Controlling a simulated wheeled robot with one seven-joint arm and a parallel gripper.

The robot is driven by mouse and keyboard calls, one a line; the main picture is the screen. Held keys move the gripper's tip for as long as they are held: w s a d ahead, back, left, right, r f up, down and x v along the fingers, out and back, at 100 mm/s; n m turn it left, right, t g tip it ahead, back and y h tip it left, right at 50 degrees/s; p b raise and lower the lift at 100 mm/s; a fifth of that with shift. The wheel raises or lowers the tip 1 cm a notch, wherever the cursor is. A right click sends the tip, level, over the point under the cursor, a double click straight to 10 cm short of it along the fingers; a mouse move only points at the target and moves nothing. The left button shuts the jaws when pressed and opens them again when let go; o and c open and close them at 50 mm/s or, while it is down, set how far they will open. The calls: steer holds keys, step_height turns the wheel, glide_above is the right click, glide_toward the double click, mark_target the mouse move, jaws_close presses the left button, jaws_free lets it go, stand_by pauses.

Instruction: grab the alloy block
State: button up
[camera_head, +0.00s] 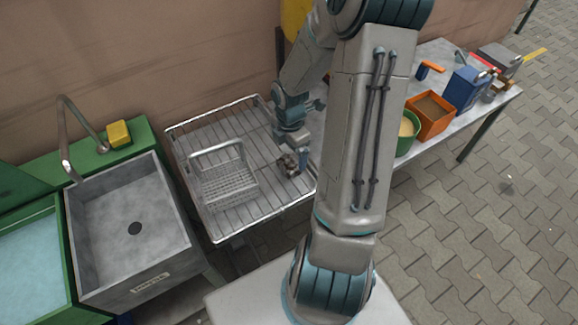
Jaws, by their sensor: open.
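My gripper (294,164) points down over the right part of a wire drying rack (181,133). It is open. A small grey-brown lump (287,166) sits at its fingertips, low over the rack bars. It may be the alloy block, but it is too small and too covered by the fingers to be sure. I cannot tell whether the fingers touch it. My arm hides the right side of the rack and part of the bench behind it.
A wire basket (230,183) stands on the rack, left of my gripper. Further left are a grey sink (110,210), a tap (66,140) and a yellow sponge (119,133). Right of my arm, a bench holds a green bowl (406,143), an orange box (431,124) and a blue container (466,90).

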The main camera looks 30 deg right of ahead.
mark_target(291, 161)
steer(key=f, duration=0.5)
steer(key=shift+s+b, duration=0.3)
steer(key=c, duration=1.1)
steer(key=shift+c, duration=0.2)
steer(key=shift+r, duration=0.15)
